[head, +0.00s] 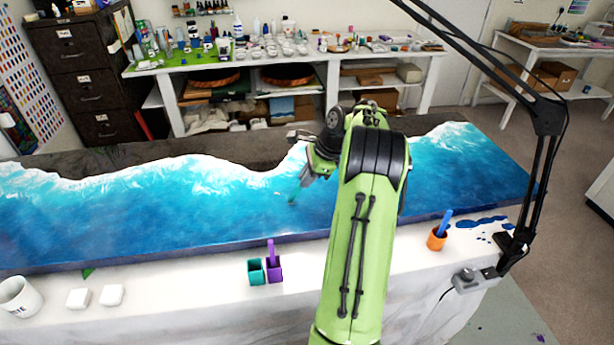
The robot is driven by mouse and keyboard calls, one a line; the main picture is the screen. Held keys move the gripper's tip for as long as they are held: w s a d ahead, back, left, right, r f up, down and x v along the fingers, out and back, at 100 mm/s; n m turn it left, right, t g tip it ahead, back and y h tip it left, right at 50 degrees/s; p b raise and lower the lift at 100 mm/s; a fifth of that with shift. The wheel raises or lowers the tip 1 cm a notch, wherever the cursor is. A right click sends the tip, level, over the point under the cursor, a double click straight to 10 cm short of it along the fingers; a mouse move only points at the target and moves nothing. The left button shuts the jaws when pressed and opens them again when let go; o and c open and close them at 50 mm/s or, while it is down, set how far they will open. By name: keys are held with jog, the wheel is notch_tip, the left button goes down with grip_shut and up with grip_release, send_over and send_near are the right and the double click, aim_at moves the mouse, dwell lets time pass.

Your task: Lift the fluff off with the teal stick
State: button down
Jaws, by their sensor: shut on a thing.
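My green arm reaches over the blue and white resin slab (130,222). My gripper (303,180) is low over the middle of the slab, largely hidden behind my arm's wrist. It is shut on the teal stick (293,196), of which only a small teal end shows, pointing down and left towards the blue resin. I cannot tell whether the tip touches the surface. I cannot make out the fluff for certain against the white foam streaks. The teal cup (256,272) stands in front of the slab with no stick showing in it.
A purple cup (275,272) with a purple stick stands beside the teal cup. An orange cup (436,240) holds a blue stick at right, near blue spills and a black lamp stand (512,250). A white mug (20,297) and two white blocks (112,295) sit at front left.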

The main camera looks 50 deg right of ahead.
jog(key=shift+f, duration=0.1)
dwell(0.3)
notch_tip(320, 180, up, 6)
jog(key=p, duration=0.8)
dwell(0.3)
jog(key=w+r+p, duration=0.1)
jog(key=w+p, duration=0.5)
jog(key=p, duration=0.1)
notch_tip(320, 180, down, 6)
jog(key=b, duration=0.2)
jog(key=shift+s+d+f+b, duration=0.1)
jog(key=shift+f+b, duration=0.2)
jog(key=shift+f, duration=0.25)
dwell(1.0)
